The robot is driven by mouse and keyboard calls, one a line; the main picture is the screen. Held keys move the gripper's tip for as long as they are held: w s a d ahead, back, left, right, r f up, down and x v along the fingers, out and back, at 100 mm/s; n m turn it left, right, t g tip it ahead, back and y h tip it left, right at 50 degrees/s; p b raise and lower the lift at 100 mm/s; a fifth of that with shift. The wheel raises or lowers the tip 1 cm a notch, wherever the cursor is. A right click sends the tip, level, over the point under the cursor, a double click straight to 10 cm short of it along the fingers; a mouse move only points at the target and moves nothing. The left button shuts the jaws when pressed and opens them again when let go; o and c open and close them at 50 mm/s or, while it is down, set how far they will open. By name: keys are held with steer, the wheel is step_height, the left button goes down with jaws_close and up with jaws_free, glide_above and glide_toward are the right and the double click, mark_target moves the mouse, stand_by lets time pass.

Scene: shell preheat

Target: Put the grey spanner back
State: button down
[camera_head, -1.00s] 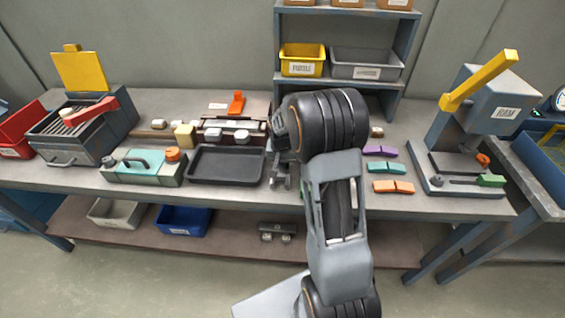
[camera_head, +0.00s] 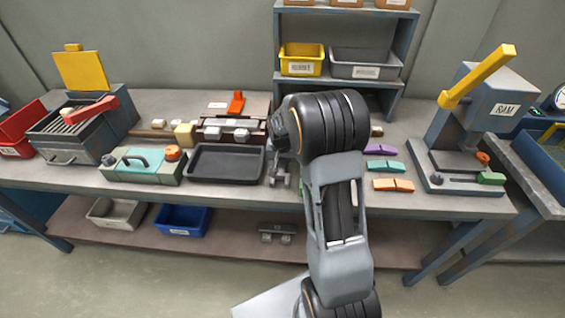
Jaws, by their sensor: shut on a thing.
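My gripper (camera_head: 279,178) is low over the bench, just right of the black tray (camera_head: 226,179), and is partly hidden by my own wrist. It is shut on a grey thing that blends with the jaws; I take it for the grey spanner, but its outline is not clear. I cannot tell whether it touches the bench top. No other spanner shows clearly.
The teal box (camera_head: 142,164) and grill (camera_head: 75,128) stand left. A shelf unit (camera_head: 404,45) with yellow (camera_head: 302,68) and grey bins (camera_head: 366,72) stands behind.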

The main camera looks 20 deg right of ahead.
mark_target(279, 165)
steer(key=shift+s+f, duration=0.2)
steer(key=shift+f, duration=0.3)
steer(key=shift+s+f, duration=0.2)
steer(key=shift+f, duration=0.25)
steer(key=c, duration=0.8)
jaws_free()
steer(key=shift+a+f, duration=0.1)
steer(key=shift+a, duration=0.05)
steer(key=r, duration=0.4)
steer(key=shift+w+d+r, duration=0.1)
steer(key=shift+d+r, duration=0.1)
steer(key=shift+d, duration=0.1)
step_height(279, 165, up, 11)
steer(key=s+a+p, duration=0.1)
steer(key=a, duration=0.1)
steer(key=s+a+r+n+p, duration=0.2)
steer(key=s+a, duration=0.1)
steer(key=s, duration=0.3)
steer(key=s+a+r+n+t+p, duration=0.1)
steer(key=s+a+r+n+p, duration=0.1)
steer(key=s, duration=0.5)
steer(key=s+a+r+n+y+p, duration=0.1)
steer(key=s+a+r+n+p, duration=0.1)
steer(key=s, duration=0.4)
steer(key=shift+s+a+r+t, duration=0.3)
steer(key=shift+a+t, duration=0.1)
steer(key=shift+a, duration=0.45)
